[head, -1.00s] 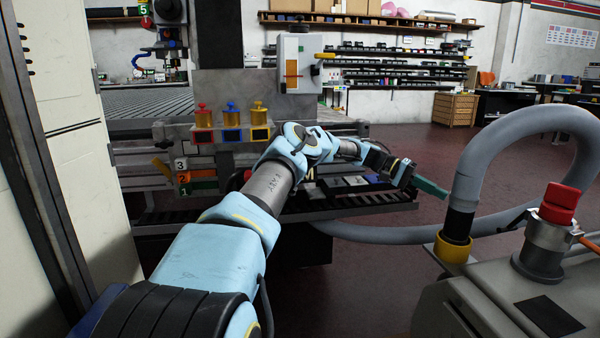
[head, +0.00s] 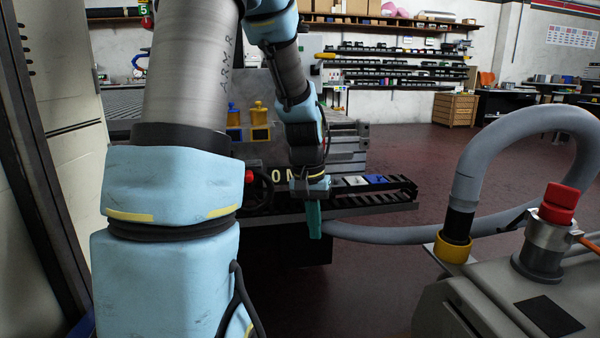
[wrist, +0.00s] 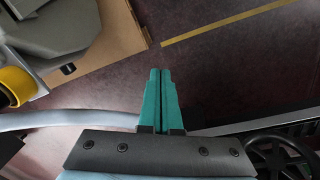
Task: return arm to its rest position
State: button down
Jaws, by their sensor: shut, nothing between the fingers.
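My gripper (head: 314,219) hangs with its green fingers pointing down, in front of the machine's black slotted rail in the head view. In the wrist view its two green fingers (wrist: 160,90) lie side by side, shut, with nothing between them. My arm is folded up high and close to the head camera, and it hides much of the machine behind it.
The vacuum table machine (head: 345,150) stands behind my gripper, with yellow and blue plungers (head: 259,113) and a slotted rail (head: 375,200). At right are a grey hose (head: 480,150) and a grey unit with a red knob (head: 559,203). Open floor (head: 400,280) lies between.

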jog(key=s+a+n+t+y, duration=0.1)
jog(key=s+a+n, duration=0.1)
jog(key=s+a, duration=0.65)
notch_tip(320, 180, up, 27)
jog(key=a+p, duration=0.1)
jog(key=p, duration=2.5)
jog(key=shift+a, duration=0.25)
